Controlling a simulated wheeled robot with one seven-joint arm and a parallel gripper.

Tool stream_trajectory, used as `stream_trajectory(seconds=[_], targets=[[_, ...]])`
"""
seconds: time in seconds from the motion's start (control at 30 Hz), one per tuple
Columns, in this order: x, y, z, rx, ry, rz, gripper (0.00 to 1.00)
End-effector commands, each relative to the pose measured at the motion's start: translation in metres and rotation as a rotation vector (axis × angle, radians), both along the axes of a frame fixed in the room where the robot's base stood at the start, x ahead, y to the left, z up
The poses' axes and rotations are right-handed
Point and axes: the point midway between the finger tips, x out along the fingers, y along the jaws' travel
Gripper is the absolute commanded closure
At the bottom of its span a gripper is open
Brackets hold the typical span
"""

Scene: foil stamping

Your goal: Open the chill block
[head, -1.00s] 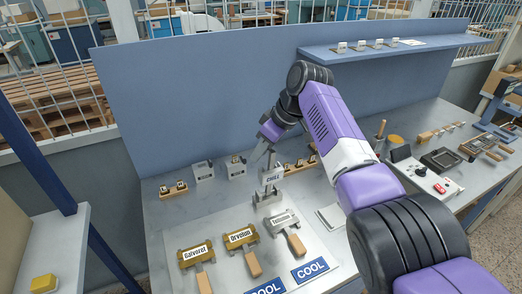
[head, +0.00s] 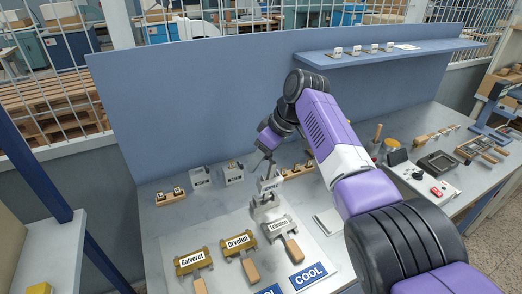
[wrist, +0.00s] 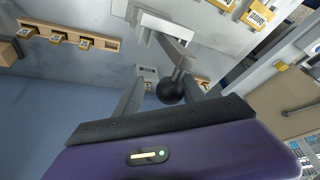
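The chill block (head: 264,204) is a small grey metal device standing on the bench behind the plate with the labelled stamp holders. Its upper part, with a white label (head: 270,184), looks tilted above the lower body. My gripper (head: 266,164) is just above it, pointing down. In the wrist view, a black ball knob (wrist: 176,89) on a grey arm (wrist: 165,36) of the block lies between my fingers. The fingers stand apart, with a gap visible beside the knob, so the gripper looks open. The far side of the knob is hidden.
Holders labelled Galveret (head: 193,262), Orvelon (head: 239,243) and a third (head: 279,229) lie in front, near blue COOL signs (head: 308,277). Small grey blocks (head: 233,173) and a wooden rack (head: 170,197) stand at the left rear. A blue back panel (head: 190,115) rises behind.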

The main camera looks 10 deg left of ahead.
Motion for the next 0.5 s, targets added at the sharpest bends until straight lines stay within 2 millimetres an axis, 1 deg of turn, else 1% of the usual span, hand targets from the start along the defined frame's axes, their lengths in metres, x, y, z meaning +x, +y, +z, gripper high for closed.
stream_trajectory(seconds=[0.03, 0.5], targets=[[0.002, -0.001, 0.005, 0.002, -0.004, -0.001, 0.55], [0.011, -0.005, 0.036, 0.003, -0.006, 0.0, 0.55]])
